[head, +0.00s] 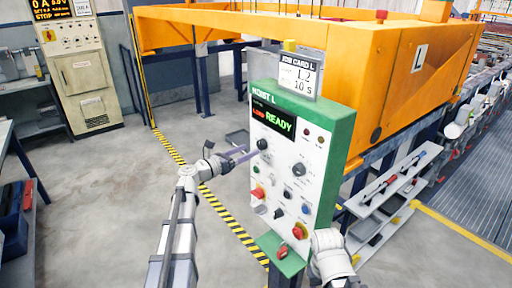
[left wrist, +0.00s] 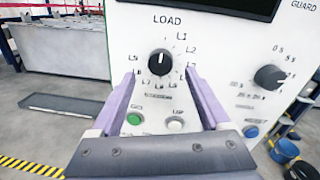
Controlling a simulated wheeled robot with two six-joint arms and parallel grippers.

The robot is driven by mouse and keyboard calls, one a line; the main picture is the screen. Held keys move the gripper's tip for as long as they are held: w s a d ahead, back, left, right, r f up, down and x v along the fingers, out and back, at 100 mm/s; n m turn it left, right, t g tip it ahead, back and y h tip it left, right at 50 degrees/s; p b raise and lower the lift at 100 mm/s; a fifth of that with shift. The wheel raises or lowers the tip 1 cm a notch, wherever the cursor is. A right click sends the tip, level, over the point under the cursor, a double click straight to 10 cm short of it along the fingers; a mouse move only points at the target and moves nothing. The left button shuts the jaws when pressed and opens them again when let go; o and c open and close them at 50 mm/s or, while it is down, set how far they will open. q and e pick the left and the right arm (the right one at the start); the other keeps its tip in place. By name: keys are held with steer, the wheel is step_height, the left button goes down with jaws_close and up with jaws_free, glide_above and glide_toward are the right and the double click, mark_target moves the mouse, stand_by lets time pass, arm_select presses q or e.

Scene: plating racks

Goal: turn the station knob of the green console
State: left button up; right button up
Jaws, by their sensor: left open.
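The green console (head: 342,125) has a white front panel, headed HOIST L, with a display reading LOAD READY in the head view. Its black station knob (head: 262,144) is at the panel's upper left. In the left wrist view the knob (left wrist: 159,62) sits in a dial of L labels under the word LOAD, its white mark pointing about straight up. My left gripper (head: 243,156) is open and faces the panel. In the left wrist view its fingertips (left wrist: 160,74) lie either side of the knob's lower part; contact cannot be told. My right arm shows at lower right, its fingers out of sight.
A second black knob (left wrist: 270,76) with seconds labels is to the right. A green button (left wrist: 134,118) and a white button (left wrist: 175,124) are below. A job card (head: 299,76) reading L2 and 10 S tops the console. An orange hoist frame (head: 330,40) stands behind.

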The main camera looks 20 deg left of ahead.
mark_target(259, 145)
arm_select(q)
steer(key=shift+x, duration=2.35)
jaws_close()
